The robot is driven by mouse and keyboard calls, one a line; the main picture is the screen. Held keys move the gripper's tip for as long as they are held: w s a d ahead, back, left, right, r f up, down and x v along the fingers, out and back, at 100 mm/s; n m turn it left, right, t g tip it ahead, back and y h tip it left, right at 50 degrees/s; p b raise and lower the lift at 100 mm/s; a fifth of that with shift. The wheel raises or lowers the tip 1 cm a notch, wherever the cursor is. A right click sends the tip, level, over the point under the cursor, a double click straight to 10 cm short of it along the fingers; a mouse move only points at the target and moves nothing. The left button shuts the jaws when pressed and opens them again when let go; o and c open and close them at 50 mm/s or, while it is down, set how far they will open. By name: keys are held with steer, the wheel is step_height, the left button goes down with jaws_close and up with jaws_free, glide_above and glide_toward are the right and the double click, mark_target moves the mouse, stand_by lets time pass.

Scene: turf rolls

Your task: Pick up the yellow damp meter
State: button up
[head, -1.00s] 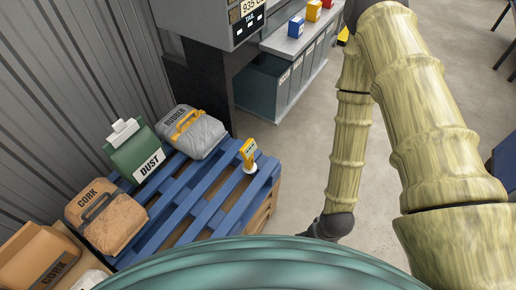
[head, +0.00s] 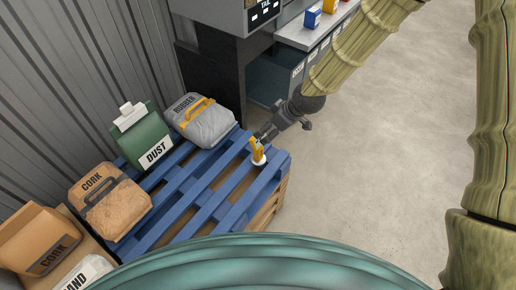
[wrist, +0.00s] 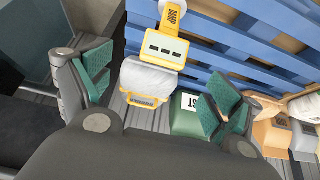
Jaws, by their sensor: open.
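The yellow damp meter (head: 257,150) stands upright on a white round base near the right corner of the blue pallet (head: 228,217). In the wrist view the meter (wrist: 165,48), with a label reading DAMP, shows at the top middle, beyond my fingertips. My gripper (head: 262,135) is beside the meter at its upper right in the head view. In the wrist view my gripper (wrist: 153,88) is open, with green finger pads spread left and right and nothing held between them. I cannot tell from the head view whether a finger touches the meter.
On the pallet are a grey RUBBER bag (head: 203,122), a green DUST container (head: 143,137) and a brown CORK bag (head: 112,203). A CORK box (head: 38,240) sits at lower left. A dark machine post (head: 217,80) and bench stand behind.

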mark_target(258, 148)
steer(key=shift+s+p+x, duration=0.15)
steer(key=shift+p+x, duration=0.1)
steer(key=shift+x, duration=1.75)
steer(key=shift+s+p+x, duration=0.2)
steer(key=shift+p+x, duration=0.05)
steer(key=shift+x, duration=2.65)
steer(key=shift+a, duration=0.1)
steer(key=shift+c, duration=0.5)
steer(key=shift+r, duration=0.1)
steer(key=c, duration=1.6)
